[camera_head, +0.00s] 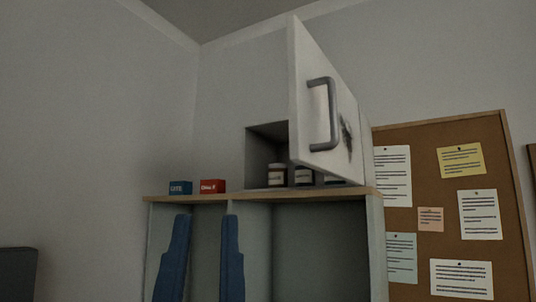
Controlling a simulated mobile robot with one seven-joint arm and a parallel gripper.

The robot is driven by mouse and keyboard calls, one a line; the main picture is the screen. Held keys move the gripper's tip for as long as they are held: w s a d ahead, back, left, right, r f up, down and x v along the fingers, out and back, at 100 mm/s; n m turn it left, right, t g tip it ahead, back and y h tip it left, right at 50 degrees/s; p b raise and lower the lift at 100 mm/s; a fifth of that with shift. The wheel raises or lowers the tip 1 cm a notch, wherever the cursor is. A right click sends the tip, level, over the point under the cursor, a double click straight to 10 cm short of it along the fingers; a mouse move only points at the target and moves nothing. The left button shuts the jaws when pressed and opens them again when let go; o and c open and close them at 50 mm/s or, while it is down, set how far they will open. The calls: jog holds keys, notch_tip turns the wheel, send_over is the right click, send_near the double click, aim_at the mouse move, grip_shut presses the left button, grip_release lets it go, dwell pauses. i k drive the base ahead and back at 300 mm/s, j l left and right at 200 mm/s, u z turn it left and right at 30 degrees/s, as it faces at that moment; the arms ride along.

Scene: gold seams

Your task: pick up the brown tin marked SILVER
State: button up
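Several small dark containers with pale labels stand in the open wall cabinet, low in its opening. The left one (277,174) looks brownish and shows whole. The middle one (304,176) is darker and stands close to the door's lower edge. The right one (333,180) is mostly hidden behind the cabinet door (312,95). The labels are too small to read, so I cannot tell which is marked SILVER. More of the cabinet inside is hidden by the door. My gripper is not in view.
The door stands open towards me, with a grey handle (332,115). Blue shapes (174,262) show in the unit below. A corkboard (440,135) hangs at right.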

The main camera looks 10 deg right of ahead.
aim_at(278, 172)
jog(key=i+j, duration=0.1)
jog(key=j, duration=0.15)
jog(key=i+j, duration=0.1)
jog(key=j, duration=0.15)
jog(key=i+j+z, duration=0.15)
jog(key=j, duration=0.2)
jog(key=i+j+z, duration=0.15)
jog(key=j, duration=0.2)
jog(key=j+z, duration=0.15)
jog(key=j, duration=0.25)
jog(key=i+j+z, duration=0.15)
jog(key=j, duration=0.25)
jog(key=z, duration=0.65)
